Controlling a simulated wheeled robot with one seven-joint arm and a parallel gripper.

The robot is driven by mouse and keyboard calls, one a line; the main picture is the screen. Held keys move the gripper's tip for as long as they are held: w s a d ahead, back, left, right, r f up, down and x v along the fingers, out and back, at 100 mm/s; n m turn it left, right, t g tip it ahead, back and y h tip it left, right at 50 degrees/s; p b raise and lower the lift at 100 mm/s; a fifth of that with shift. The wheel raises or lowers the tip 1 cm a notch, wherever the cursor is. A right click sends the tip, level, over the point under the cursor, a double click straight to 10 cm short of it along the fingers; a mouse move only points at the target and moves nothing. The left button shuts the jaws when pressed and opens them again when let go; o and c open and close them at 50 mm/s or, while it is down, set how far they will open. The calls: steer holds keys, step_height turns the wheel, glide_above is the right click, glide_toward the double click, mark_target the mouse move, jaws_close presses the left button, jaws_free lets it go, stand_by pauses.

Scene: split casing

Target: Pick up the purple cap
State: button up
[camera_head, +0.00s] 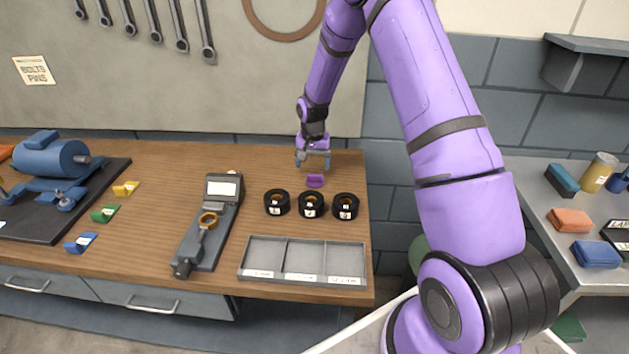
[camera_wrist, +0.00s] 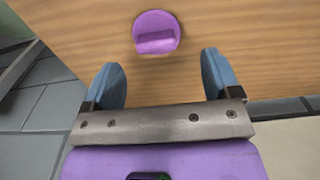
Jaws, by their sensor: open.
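The purple cap (camera_head: 315,181) lies on the wooden bench, behind the row of black rings. In the wrist view the cap (camera_wrist: 156,33) is a round purple disc with a raised bar across it, lying beyond the fingertips and roughly centred between them. My gripper (camera_head: 312,165) is above the bench, behind the cap in the head view. In the wrist view its two blue fingers (camera_wrist: 163,75) are spread apart with nothing between them. The cap is apart from both fingers.
Black rings (camera_head: 311,205) stand just in front of the cap. A grey divided tray (camera_head: 303,239) lies nearer the front edge. A grey device (camera_head: 209,222) lies to the left. The bench's right edge is close to the cap; bare wood lies left of it.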

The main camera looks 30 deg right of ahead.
mark_target(315, 174)
steer(key=shift+d+f, duration=0.2)
steer(key=shift+f, duration=1.2)
steer(key=shift+d+f, duration=0.15)
steer(key=shift+f, duration=1.2)
steer(key=c, duration=1)
